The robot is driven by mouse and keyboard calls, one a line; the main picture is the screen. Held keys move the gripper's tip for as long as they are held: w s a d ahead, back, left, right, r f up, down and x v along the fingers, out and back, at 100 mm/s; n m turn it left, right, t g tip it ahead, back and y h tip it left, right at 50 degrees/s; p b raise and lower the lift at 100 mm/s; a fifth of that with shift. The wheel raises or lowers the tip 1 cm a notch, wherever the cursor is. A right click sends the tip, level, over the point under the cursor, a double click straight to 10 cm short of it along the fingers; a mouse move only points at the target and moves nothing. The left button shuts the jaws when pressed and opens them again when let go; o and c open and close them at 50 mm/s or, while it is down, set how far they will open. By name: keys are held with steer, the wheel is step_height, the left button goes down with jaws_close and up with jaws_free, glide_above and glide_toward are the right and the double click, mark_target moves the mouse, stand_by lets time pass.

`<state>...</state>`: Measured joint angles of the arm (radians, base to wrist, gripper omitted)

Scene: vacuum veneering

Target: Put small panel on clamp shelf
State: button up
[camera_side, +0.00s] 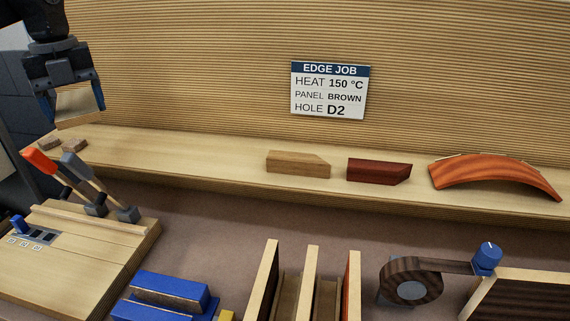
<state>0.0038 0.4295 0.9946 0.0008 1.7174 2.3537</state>
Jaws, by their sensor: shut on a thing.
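My gripper (72,103) is at the upper left, its blue-tipped fingers shut on a small light-wood panel (78,107). The panel is in the air above the left end of a long pale wooden shelf (220,163), in front of the ribbed wall. From this angle I cannot tell how high it is above the shelf. Two small brown blocks (75,145) lie on the shelf below the gripper. Two clamp-like levers, one with a red handle (40,161) and one with a grey handle (75,165), stand in front of the shelf's left end.
On the shelf are a tan block (298,165), a dark red block (379,171) and a curved orange-brown panel (495,176). A wooden board (80,250), blue blocks (170,290), upright panels (310,285) and a dark roll (411,289) stand in front. A sign (329,90) reads "PANEL BROWN, HOLE D2".

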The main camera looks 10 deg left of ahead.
steer(key=shift+f, duration=0.65)
steer(key=w+d+f, duration=0.2)
steer(key=d+f, duration=0.9)
steer(key=shift+w+d, duration=0.2)
steer(key=shift+w, duration=0.1)
steer(key=shift+f, duration=0.1)
steer(key=shift+f, duration=0.1)
steer(key=o, duration=0.9)
steer(key=shift+o, duration=0.2)
